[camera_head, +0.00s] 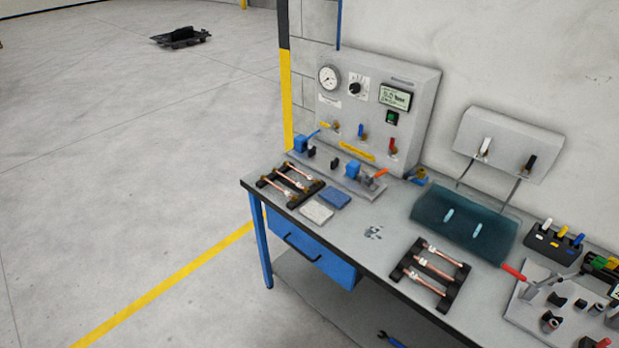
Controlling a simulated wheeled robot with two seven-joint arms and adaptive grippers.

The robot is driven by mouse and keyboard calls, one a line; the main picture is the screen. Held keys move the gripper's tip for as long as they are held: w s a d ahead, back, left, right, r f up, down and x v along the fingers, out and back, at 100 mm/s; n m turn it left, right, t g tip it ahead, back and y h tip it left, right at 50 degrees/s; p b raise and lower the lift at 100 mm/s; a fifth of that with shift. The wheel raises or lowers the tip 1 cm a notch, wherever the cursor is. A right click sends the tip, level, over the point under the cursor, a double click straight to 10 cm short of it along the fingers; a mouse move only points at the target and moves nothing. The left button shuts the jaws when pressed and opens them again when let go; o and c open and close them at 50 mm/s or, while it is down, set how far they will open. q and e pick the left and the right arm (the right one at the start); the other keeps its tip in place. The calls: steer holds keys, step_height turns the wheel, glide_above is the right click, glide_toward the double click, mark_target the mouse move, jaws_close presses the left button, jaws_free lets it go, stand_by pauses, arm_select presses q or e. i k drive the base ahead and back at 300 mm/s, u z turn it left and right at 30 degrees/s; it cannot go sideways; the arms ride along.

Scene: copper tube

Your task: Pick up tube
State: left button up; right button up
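Copper tubes lie in two black racks on the grey workbench. The left rack (290,184) holds several copper tubes (297,178) with fittings, near the bench's left end. The right rack (430,274) holds several copper tubes (433,270) near the front edge, right of the bench's middle. All these tubes lie flat across their racks. Neither of my grippers shows in the head view, and no tube is held in what I see.
A grey test panel (375,108) with gauge and valves stands at the back. A teal tray (464,222) lies right of it. Blue and grey pads (317,212) lie by the left rack. Tools and fittings crowd the right end. The bench top (375,255) between the racks is mostly clear.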

mark_target(316, 182)
steer(key=z, duration=2.95)
steer(key=k, duration=1.3)
steer(key=u, duration=1.3)
steer(key=i, duration=0.6)
steer(key=u, duration=0.95)
steer(key=i, duration=0.65)
steer(key=u, duration=0.05)
